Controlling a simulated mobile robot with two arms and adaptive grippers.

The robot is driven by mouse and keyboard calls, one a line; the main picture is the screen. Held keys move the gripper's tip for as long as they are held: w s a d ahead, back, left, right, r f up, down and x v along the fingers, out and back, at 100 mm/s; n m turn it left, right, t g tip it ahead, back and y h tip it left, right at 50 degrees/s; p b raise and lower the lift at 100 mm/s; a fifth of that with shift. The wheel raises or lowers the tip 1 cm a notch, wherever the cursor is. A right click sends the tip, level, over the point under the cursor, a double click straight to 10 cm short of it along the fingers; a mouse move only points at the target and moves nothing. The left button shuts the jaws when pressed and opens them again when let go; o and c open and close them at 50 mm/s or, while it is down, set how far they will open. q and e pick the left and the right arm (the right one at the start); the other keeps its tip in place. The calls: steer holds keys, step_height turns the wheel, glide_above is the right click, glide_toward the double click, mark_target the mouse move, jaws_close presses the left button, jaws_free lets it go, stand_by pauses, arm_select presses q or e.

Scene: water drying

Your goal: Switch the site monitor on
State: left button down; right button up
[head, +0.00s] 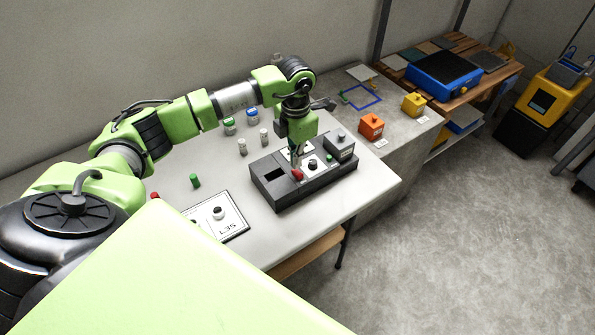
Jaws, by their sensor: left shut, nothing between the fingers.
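A dark grey box (289,192), which I take to be the site monitor, lies on the light table. The gripper hides part of the box's top. No lit display shows. My right gripper is out of view.
Small bottles (242,146) and a green cylinder (195,181) stand behind and left. Orange (371,126) and yellow (413,104) blocks sit on the grey counter to the right.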

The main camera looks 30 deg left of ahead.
arm_select(q)
steer(key=shift+r+p, duration=1.3)
steer(key=shift+r, duration=1.1)
